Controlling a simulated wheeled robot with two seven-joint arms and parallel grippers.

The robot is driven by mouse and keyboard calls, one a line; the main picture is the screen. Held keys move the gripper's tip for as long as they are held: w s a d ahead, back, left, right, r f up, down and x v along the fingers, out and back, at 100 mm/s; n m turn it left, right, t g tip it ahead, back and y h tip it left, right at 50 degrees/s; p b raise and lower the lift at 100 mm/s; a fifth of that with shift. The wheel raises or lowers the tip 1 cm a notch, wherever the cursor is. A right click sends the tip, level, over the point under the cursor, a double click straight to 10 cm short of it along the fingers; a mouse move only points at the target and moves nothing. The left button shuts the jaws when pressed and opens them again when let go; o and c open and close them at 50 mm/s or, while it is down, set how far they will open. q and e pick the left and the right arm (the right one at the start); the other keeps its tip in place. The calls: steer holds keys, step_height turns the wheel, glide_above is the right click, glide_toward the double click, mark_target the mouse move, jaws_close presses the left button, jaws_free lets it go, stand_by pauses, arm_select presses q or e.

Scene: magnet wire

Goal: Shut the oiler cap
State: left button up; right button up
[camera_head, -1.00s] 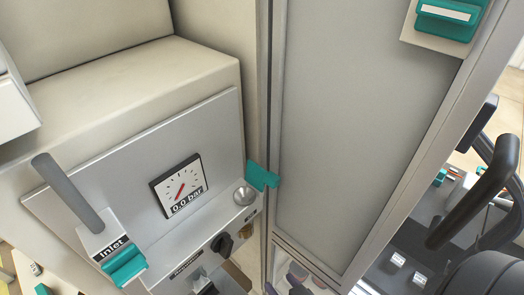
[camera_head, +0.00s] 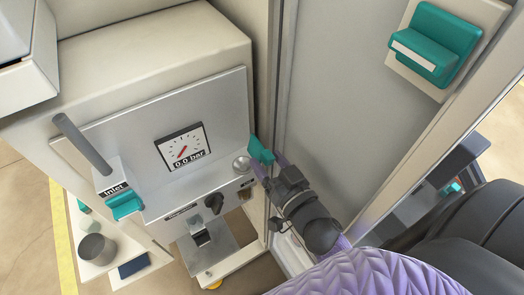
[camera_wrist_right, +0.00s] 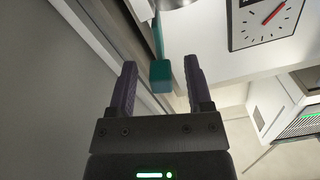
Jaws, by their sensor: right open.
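The oiler is a small round silver cup (camera_head: 241,163) on the machine's ledge, right of the gauge. Its teal cap (camera_head: 261,150) stands tilted up beside the cup, at the ledge's right end. My right gripper (camera_head: 270,165) is open with its purple fingers close around the cap's position. In the right wrist view the teal cap (camera_wrist_right: 160,72) appears between the two spread fingertips (camera_wrist_right: 160,66), with gaps on both sides. I cannot tell whether a finger touches it. Part of the silver cup (camera_wrist_right: 174,3) shows at that view's top edge. My left gripper is not in view.
The pressure gauge (camera_head: 183,148) reads 0.0 bar. The teal Inlet handle (camera_head: 125,203) and grey lever (camera_head: 82,144) are at left. A black knob (camera_head: 214,203) sits below the cup. The grey cabinet door (camera_head: 345,100) stands close at right, with a teal handle (camera_head: 436,43).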

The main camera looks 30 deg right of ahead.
mark_target(259, 154)
steer(key=shift+w+a, duration=0.15)
steer(key=shift+w, duration=1.3)
jaws_close()
